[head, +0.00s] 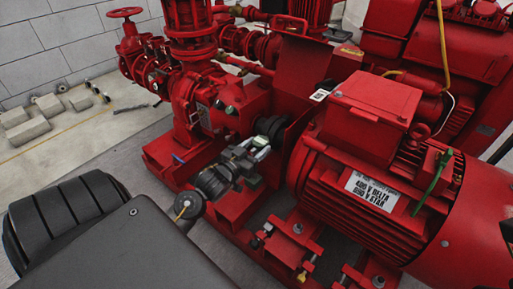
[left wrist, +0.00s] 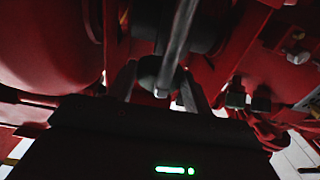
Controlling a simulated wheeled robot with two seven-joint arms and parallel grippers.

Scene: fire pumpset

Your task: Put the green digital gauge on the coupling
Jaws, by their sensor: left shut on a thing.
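My left gripper (head: 242,161) reaches in from the left, below the gap between pump and motor. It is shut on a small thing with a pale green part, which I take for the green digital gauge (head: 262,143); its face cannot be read. In the left wrist view, the fingers (left wrist: 160,84) close around a dark rounded piece beside a grey rod (left wrist: 179,40); little green shows on it. The dark coupling (head: 271,126) is just behind and above the gripper. Whether the gauge touches it cannot be told. My right gripper is out of view.
The red motor (head: 400,190) fills the right, with a green lever-like piece (head: 431,174) on it. The red pump (head: 205,110) stands to the left. A red guard (head: 303,72) rises behind the coupling. Bolted feet (head: 297,230) line the base. Grey blocks (head: 28,130) lie at far left.

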